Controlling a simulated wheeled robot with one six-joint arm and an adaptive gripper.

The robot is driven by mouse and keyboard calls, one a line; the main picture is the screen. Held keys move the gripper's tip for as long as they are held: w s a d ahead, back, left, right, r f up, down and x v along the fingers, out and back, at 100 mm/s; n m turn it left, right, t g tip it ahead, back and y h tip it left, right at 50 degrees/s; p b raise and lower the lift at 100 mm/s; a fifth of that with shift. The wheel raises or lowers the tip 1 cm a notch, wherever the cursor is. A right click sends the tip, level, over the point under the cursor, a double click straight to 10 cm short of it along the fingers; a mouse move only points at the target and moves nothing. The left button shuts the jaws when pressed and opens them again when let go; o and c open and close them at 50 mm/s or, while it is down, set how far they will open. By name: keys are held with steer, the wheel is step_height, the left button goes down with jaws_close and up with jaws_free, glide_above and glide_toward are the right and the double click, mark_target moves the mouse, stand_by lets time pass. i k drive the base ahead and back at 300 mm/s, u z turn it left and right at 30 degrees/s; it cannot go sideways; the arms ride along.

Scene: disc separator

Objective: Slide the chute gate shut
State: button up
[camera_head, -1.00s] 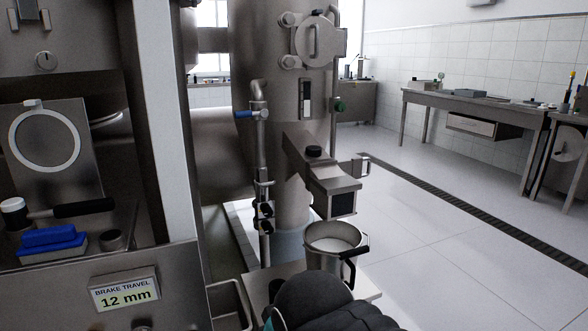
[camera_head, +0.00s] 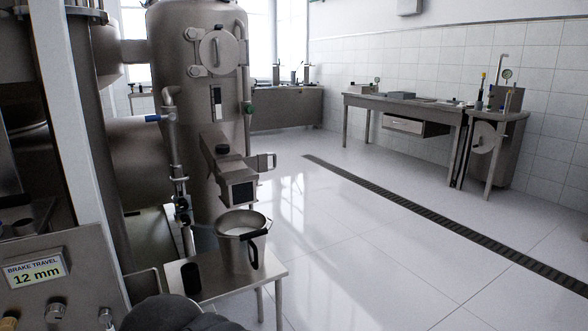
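The chute (camera_head: 226,160) is a square metal spout slanting down from the big steel vessel, with a black knob (camera_head: 222,149) on top. Its dark square mouth (camera_head: 242,192) faces forward. The gate's metal loop handle (camera_head: 267,161) sticks out from the chute's right side. The gate plate itself is too small to make out. A steel bucket (camera_head: 240,254) with a white-looking inside stands below the mouth. A dark rounded part of my arm shows at the bottom edge, apart from the chute. My gripper is not in view.
The bucket stands on a small metal table (camera_head: 272,264). A pipe with a blue-handled valve (camera_head: 157,118) runs left of the chute. A "12 mm" brake travel panel (camera_head: 36,272) is at lower left. The tiled floor (camera_head: 370,250) to the right is clear, with a drain grate (camera_head: 430,225).

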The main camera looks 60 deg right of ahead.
mark_target(258, 163)
steer(key=k, duration=0.7)
steer(key=z, duration=1.4)
steer(key=i, duration=0.4)
steer(key=u, duration=0.25)
steer(key=k, duration=0.3)
steer(key=z, duration=0.95)
steer(key=i, duration=1.6)
steer(key=u, duration=0.7)
